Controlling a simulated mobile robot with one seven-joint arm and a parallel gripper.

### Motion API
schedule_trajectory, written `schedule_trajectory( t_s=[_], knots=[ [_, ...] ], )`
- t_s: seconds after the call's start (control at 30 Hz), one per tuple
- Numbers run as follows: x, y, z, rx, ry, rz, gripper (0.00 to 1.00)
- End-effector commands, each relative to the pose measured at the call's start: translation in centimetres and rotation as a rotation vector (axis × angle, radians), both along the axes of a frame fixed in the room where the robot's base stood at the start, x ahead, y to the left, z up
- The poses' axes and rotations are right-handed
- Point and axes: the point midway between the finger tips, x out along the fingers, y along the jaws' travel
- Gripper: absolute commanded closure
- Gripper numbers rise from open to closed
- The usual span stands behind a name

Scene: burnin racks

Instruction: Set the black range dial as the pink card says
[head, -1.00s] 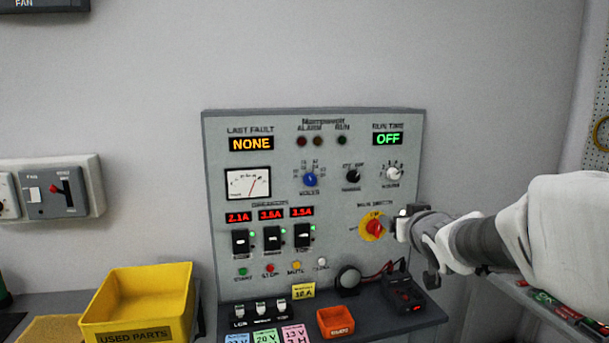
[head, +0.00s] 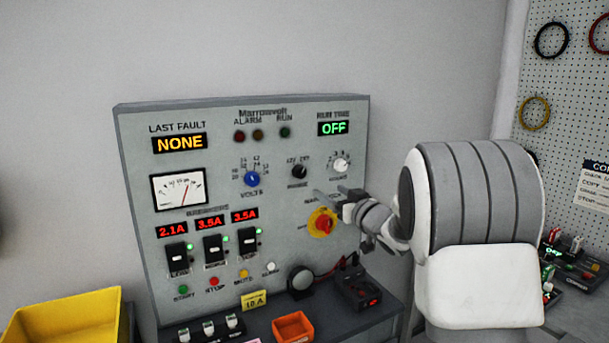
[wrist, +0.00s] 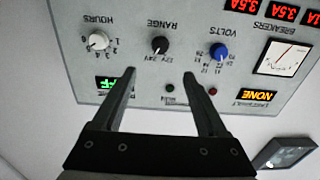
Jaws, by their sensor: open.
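The black range dial (head: 299,171) is on the upright grey panel, between the blue volts dial and the white hours dial, with 12V and 24V marks above it. It also shows in the wrist view (wrist: 160,45), upside down; its pointer is too small to read surely. My gripper (head: 328,191) is open and empty, a little in front of the panel, below and right of the dial. In the wrist view its fingers (wrist: 159,72) straddle the dial's line, apart from it. Only a sliver of the pink card (head: 253,341) shows at the bottom edge; its text is cut off.
Below are breakers (head: 213,250), an orange bin (head: 293,327) and a black cabled device (head: 358,290). A yellow bin (head: 65,318) stands at left.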

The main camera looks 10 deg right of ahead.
Motion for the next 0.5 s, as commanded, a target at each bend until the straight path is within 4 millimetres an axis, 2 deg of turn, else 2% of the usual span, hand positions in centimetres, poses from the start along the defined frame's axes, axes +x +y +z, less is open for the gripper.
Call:
schedule_trajectory(
  t_s=[0.2,0.5],
  knots=[
    [4.0,1.5,0.0,0.001,0.001,0.003,0.24],
    [9.0,3.1,0.1,0.000,0.001,0.002,0.24]
  ],
)
